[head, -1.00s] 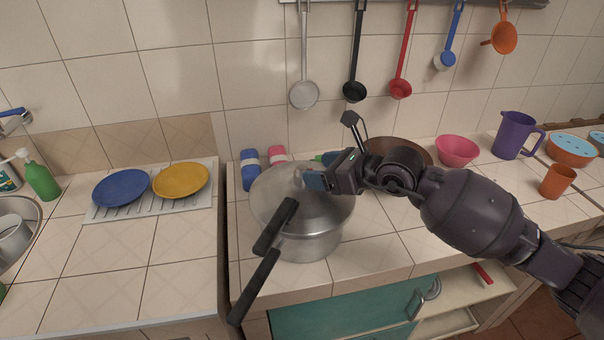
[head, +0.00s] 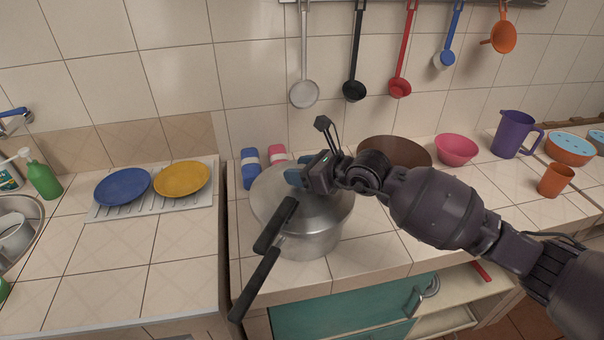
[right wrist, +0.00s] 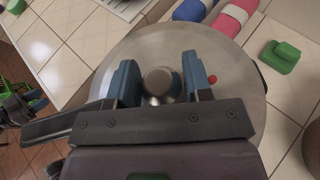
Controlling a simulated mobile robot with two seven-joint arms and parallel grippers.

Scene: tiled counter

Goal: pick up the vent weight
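The vent weight (right wrist: 160,84) is a small, round grey-brown knob at the middle of the steel lid (right wrist: 235,60) of a pressure cooker. In the right wrist view it lies between the two blue fingers of my right gripper (right wrist: 161,80), which are apart, one on each side of it. I cannot tell whether they touch it. In the head view the right gripper (head: 293,178) is over the lid and hides the weight. The cooker (head: 312,246) stands on the counter, with two long black handles toward the front left.
Blue (head: 250,168) and pink (head: 277,153) bottles stand behind the cooker. A brown bowl (head: 380,143) and a pink bowl (head: 457,150) stand to the right. Ladles hang on the wall above. The left counter holds blue and yellow plates on a rack (head: 150,207); its front is clear.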

